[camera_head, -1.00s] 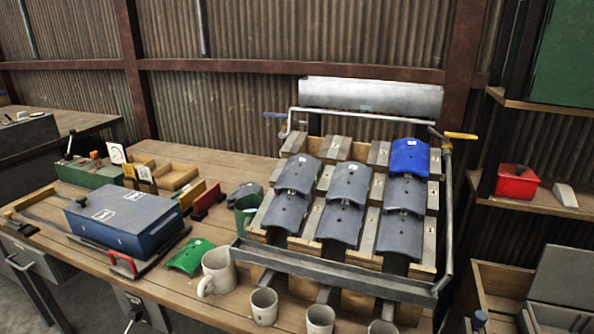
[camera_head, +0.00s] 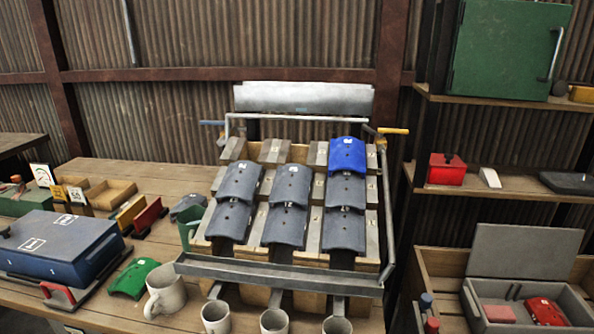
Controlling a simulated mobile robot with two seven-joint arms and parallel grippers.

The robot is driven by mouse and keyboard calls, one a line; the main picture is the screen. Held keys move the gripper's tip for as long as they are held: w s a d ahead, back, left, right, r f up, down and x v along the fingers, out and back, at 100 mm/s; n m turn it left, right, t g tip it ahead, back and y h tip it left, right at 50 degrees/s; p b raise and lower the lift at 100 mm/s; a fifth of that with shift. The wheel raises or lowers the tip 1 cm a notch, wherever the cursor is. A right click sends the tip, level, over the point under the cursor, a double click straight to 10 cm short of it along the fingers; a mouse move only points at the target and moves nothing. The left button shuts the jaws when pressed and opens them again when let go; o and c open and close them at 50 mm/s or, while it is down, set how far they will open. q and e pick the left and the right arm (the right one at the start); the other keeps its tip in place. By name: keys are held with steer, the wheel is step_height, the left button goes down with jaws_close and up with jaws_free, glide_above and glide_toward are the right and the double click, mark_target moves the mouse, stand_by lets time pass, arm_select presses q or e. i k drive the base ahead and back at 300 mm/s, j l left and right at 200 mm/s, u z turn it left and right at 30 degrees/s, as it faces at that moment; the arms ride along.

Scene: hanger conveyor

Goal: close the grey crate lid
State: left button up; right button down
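The grey crate (camera_head: 470,313) is at the lower right, inside a wooden bin. Its grey lid (camera_head: 525,251) stands up open at the crate's back edge. A dull red block (camera_head: 499,314) and a brighter red item (camera_head: 545,311) lie inside the crate. The bottom of the picture cuts off the crate's front. Neither of my grippers is in view.
The wooden bin (camera_head: 440,262) surrounds the crate, with blue- and red-topped items (camera_head: 427,300) at its left. Above is a shelf (camera_head: 520,195) with a red box (camera_head: 446,169). A wooden table (camera_head: 100,300) with a tile rack and several mugs stands left.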

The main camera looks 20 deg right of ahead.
mark_target(544, 254)
steer(key=z, duration=2.6)
